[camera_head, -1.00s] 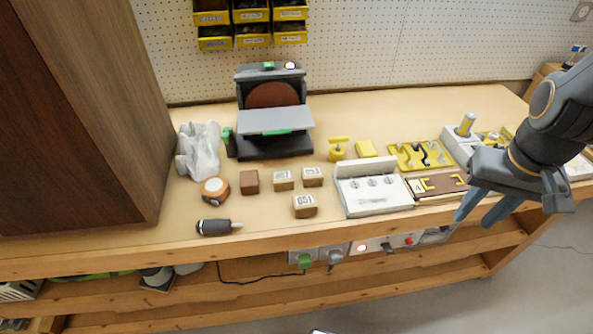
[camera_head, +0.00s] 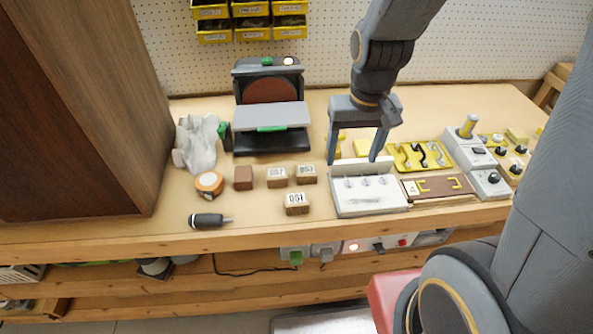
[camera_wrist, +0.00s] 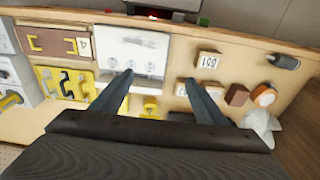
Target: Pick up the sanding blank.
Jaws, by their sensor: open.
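Several small wooden blocks stand on the bench left of the white fixture. One reddish-brown block (camera_head: 243,177) has no visible label. Labelled tan blocks stand beside it: one at the back (camera_head: 277,177), one to its right (camera_head: 306,174), and one in front marked 051 (camera_head: 297,204). I cannot tell for sure which is the sanding blank. In the wrist view the reddish-brown block (camera_wrist: 237,95) and the 051 block (camera_wrist: 207,60) lie right of my gripper (camera_wrist: 159,78). My gripper (camera_head: 353,158) is open and empty, pointing down above the white fixture's back.
The white fixture (camera_head: 368,202) and a yellow tool tray (camera_head: 420,156) sit below and right of my gripper. A disc sander (camera_head: 270,116) stands behind the blocks. An orange tape measure (camera_head: 209,184), crumpled white bag (camera_head: 196,147) and dark-handled tool (camera_head: 208,221) are at left.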

